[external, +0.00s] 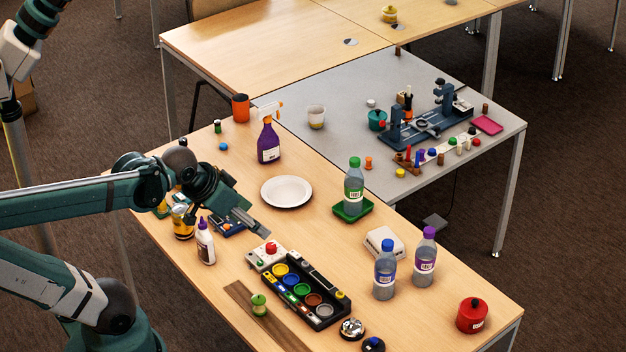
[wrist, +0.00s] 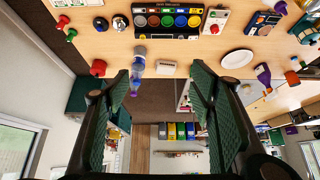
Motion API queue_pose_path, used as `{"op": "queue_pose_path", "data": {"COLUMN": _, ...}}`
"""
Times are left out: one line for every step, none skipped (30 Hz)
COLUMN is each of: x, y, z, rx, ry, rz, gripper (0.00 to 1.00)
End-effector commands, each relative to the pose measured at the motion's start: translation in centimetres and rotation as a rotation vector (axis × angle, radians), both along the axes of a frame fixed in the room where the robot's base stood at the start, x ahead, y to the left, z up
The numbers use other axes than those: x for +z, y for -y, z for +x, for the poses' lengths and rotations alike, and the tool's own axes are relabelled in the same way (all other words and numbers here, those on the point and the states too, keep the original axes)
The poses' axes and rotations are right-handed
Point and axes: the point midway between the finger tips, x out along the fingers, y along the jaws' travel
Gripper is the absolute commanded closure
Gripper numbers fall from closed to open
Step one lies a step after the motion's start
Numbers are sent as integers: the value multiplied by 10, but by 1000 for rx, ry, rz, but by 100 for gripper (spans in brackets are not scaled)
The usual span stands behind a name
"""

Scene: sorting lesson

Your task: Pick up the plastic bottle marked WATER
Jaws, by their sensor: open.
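Three clear plastic bottles with white labels stand on the wooden table; the label words are too small to read. The blue-capped bottle (external: 385,270) and the purple-capped bottle (external: 425,257) stand close together at the front right. The green-capped bottle (external: 354,187) stands on a green tray (external: 349,213) near the far edge. In the wrist view two bottles overlap (wrist: 138,68) beside the left finger. My gripper (external: 252,222) is open and empty, above the table left of all three bottles. Its two spread fingers (wrist: 160,72) frame the wrist view.
A black paint tray (external: 306,290) and a white box with a red knob (external: 267,257) lie near my gripper. A white plate (external: 286,191), a white block (external: 384,242), a spray bottle (external: 268,140) and a red pot (external: 472,314) stand around. A grey table (external: 350,90) adjoins.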

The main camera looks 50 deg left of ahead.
Motion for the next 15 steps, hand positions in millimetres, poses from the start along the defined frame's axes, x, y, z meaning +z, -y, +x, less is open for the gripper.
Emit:
{"op": "queue_pose_path", "data": {"x": 0, "y": 1, "z": 5, "rx": -8, "ry": -3, "rz": 3, "gripper": 45}}
{"op": "queue_pose_path", "data": {"x": 0, "y": 1, "z": 7, "rx": -14, "ry": -6, "rz": 5, "gripper": 45}}
{"op": "queue_pose_path", "data": {"x": 1, "y": 2, "z": 11, "rx": -21, "ry": -10, "rz": 7, "gripper": 45}}
{"op": "queue_pose_path", "data": {"x": 1, "y": 3, "z": 14, "rx": -27, "ry": -13, "rz": 8, "gripper": 45}}
{"op": "queue_pose_path", "data": {"x": 1, "y": 3, "z": 17, "rx": -35, "ry": -17, "rz": 11, "gripper": 45}}
{"op": "queue_pose_path", "data": {"x": 1, "y": 4, "z": 22, "rx": -45, "ry": -22, "rz": 13, "gripper": 45}}
{"op": "queue_pose_path", "data": {"x": 0, "y": 5, "z": 25, "rx": -53, "ry": -25, "rz": 14, "gripper": 45}}
{"op": "queue_pose_path", "data": {"x": 0, "y": 6, "z": 29, "rx": -61, "ry": -29, "rz": 16, "gripper": 45}}
{"op": "queue_pose_path", "data": {"x": 0, "y": 7, "z": 34, "rx": -73, "ry": -34, "rz": 19, "gripper": 45}}
{"op": "queue_pose_path", "data": {"x": 0, "y": 8, "z": 38, "rx": -81, "ry": -37, "rz": 21, "gripper": 45}}
{"op": "queue_pose_path", "data": {"x": 0, "y": 9, "z": 42, "rx": -90, "ry": -41, "rz": 24, "gripper": 45}}
{"op": "queue_pose_path", "data": {"x": -1, "y": 10, "z": 47, "rx": -101, "ry": -46, "rz": 27, "gripper": 45}}
{"op": "queue_pose_path", "data": {"x": -1, "y": 11, "z": 51, "rx": -109, "ry": -50, "rz": 29, "gripper": 45}}
{"op": "queue_pose_path", "data": {"x": -2, "y": 12, "z": 55, "rx": -118, "ry": -53, "rz": 30, "gripper": 45}}
{"op": "queue_pose_path", "data": {"x": -3, "y": 13, "z": 60, "rx": -129, "ry": -58, "rz": 32, "gripper": 45}}
